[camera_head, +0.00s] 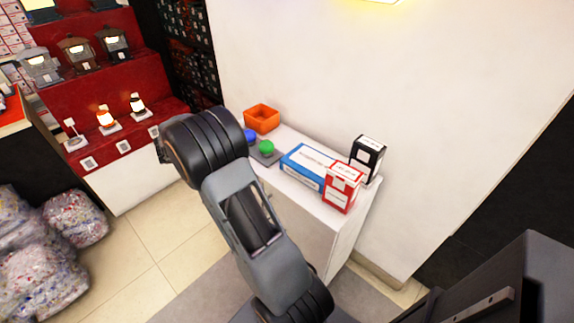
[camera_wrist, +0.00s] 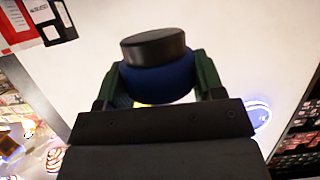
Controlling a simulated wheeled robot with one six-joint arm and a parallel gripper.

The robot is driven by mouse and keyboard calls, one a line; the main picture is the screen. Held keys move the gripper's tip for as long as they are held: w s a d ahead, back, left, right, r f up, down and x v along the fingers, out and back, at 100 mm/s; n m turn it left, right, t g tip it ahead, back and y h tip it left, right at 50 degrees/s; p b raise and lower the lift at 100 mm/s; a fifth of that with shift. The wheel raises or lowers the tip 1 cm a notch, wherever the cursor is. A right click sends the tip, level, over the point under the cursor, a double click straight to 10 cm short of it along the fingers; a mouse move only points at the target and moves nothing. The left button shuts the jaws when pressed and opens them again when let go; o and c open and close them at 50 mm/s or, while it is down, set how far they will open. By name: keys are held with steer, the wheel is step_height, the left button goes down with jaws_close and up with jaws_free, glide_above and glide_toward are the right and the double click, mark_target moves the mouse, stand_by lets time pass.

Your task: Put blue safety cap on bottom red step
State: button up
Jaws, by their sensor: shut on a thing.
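A dark blue cap with a black top (camera_wrist: 158,82) is between the two green fingers of my gripper (camera_wrist: 157,68) in the wrist view. The fingers are shut on its sides. In the head view my arm hides the held cap and most of the gripper. The bottom red step (camera_head: 165,107) is at the left of the head view, with small lamps and other items standing on it and white labels along its front. The gripper end of my arm appears in front of the step's right end; the gap between them is unclear.
A white cabinet (camera_head: 313,213) by the wall bears an orange tray (camera_head: 262,118), blue (camera_head: 249,135) and green (camera_head: 266,147) round things, a blue box (camera_head: 303,165), a red box (camera_head: 341,187) and a black box (camera_head: 368,156). Clear bags (camera_head: 75,222) lie on the floor left.

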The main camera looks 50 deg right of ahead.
step_height(320, 180, down, 2)
steer(key=s+d+f+m+g, duration=0.1)
steer(key=s+d+m+g, duration=0.1)
steer(key=s+d+g, duration=0.1)
glide_above(285, 168)
steer(key=w+a, duration=0.2)
steer(key=a, duration=0.3)
step_height(285, 168, down, 7)
steer(key=shift+w+d+r, duration=0.1)
steer(key=shift+d+r, duration=0.05)
steer(key=shift+s+d+f, duration=0.3)
steer(key=shift+s+f, duration=0.1)
steer(key=shift+f, duration=0.2)
steer(key=f, duration=0.3)
steer(key=shift+s+d, duration=0.2)
steer(key=shift+s, duration=0.05)
steer(key=shift+f, duration=0.4)
steer(key=shift+f+b, duration=0.25)
steer(key=shift+b, duration=0.25)
steer(key=o, duration=0.9)
steer(key=shift+r, duration=0.1)
